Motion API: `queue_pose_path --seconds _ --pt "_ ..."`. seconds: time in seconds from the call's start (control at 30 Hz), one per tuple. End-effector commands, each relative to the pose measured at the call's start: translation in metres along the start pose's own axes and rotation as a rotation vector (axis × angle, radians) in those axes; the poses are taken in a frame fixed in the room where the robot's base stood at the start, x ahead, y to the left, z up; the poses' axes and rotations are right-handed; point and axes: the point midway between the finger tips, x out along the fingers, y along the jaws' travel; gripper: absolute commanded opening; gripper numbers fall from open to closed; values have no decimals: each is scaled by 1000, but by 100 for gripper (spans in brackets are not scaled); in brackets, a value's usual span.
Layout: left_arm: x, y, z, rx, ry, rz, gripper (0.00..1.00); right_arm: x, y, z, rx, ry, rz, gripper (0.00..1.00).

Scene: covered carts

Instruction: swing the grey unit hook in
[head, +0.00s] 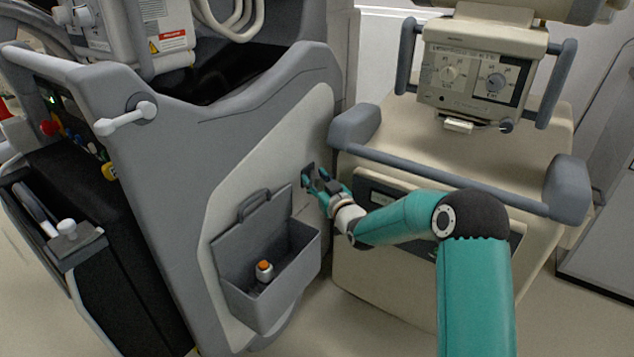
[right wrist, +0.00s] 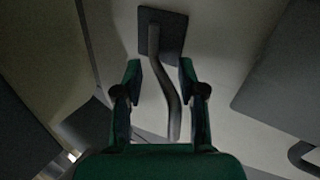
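The grey unit hook (right wrist: 172,85) is a dark bent bar on a square plate (right wrist: 150,34), fixed to the pale side panel of the grey unit (head: 232,157). In the head view the plate (head: 308,170) shows only in part behind my right gripper (head: 315,182). In the right wrist view the right gripper (right wrist: 160,70) is open, one finger on each side of the bar. Gaps show between the bar and both fingers. The bar points away from the plate toward the gripper's palm. My left gripper is in neither view.
A grey open pocket (head: 262,316) with an orange-topped item (head: 265,270) hangs on the panel below left of the hook. A beige cart (head: 462,143) with a grey rail (head: 440,178) stands close to the right. A narrow gap separates the two units.

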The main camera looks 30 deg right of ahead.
Motion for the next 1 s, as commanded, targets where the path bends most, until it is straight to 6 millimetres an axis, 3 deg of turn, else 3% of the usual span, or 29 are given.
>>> queue_pose_path --seconds 0.27,0.7,1.0 --pt "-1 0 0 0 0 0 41 -18 2 0 1 0 3 40" --pt "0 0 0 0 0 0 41 -98 1 1 0 -3 1 40" --pt "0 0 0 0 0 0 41 -120 -1 2 0 -1 -1 40"
